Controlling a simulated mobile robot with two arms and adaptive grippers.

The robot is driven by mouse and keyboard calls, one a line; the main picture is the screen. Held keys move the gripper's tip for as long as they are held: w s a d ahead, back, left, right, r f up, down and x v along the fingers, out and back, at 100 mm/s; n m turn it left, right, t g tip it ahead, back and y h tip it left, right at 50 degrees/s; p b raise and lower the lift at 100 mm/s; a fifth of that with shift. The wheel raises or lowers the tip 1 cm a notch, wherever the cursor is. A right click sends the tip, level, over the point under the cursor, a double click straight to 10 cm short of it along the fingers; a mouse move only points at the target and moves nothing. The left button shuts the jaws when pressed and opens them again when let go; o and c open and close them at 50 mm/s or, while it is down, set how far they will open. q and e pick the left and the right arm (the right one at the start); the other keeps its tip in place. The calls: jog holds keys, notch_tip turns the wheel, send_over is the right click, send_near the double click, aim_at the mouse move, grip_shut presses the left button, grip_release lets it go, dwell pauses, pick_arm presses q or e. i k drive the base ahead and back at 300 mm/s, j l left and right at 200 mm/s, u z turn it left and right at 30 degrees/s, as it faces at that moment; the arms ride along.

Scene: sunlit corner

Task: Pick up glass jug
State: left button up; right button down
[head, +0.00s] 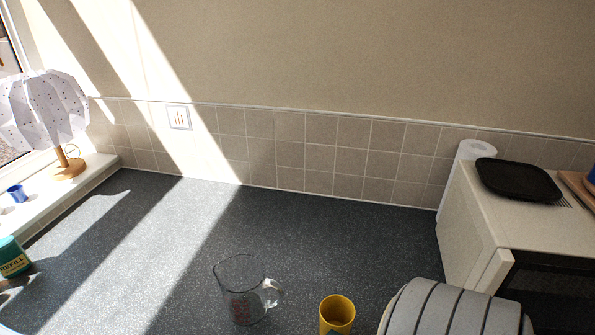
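The glass jug (243,296) stands upright on the dark speckled worktop (330,240), at the lower middle of the head view. It is clear, with red markings on its side and its handle on the right. It looks empty. Neither of my grippers shows in this view, and nothing is seen touching the jug.
A yellow cup (337,315) stands close to the jug's right. A rounded grey shape with dark bands (455,312) fills the lower right. A white microwave (475,225) with a black tray (518,180) stands right. A green jar (12,257) is far left. Worktop behind the jug is clear.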

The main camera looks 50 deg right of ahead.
aim_at(243, 283)
jog(key=l+z, duration=0.1)
jog(key=z, duration=1.05)
